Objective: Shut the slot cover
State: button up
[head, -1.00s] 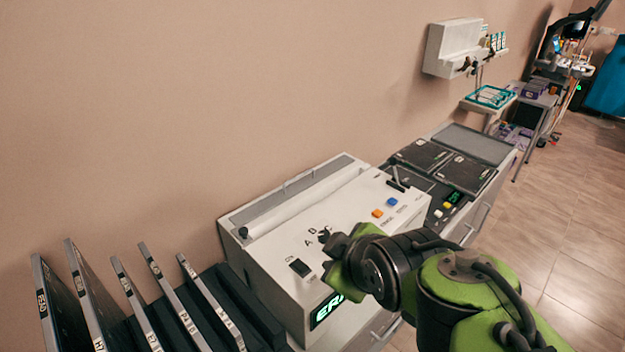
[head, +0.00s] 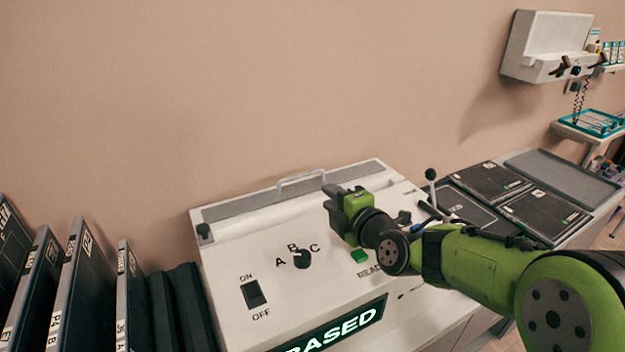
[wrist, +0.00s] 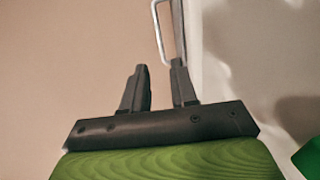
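A white machine stands against the wall with a grey cover strip (head: 240,207) along its top back edge. A thin metal handle (head: 300,176) rises from the strip. I cannot tell how far the cover is open. My gripper (head: 332,191) is over the machine top, just right of the handle and apart from it in the picture. In the wrist view my gripper (wrist: 160,82) has a gap between its two fingers and holds nothing. The handle (wrist: 157,25) shows beyond the fingertips there. My gripper and forearm hide part of the machine's top.
The machine top carries an A-B-C dial (head: 302,259), an on/off switch (head: 253,293), a green button (head: 360,257) and a lever with a black ball (head: 431,175). Dark upright cassettes (head: 85,285) stand at left. Flat dark panels (head: 545,215) lie at right. Room above the machine is clear.

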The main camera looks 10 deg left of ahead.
aim_at(302, 176)
jog(key=x, duration=1.5)
jog(key=shift+a, duration=0.2)
grip_shut()
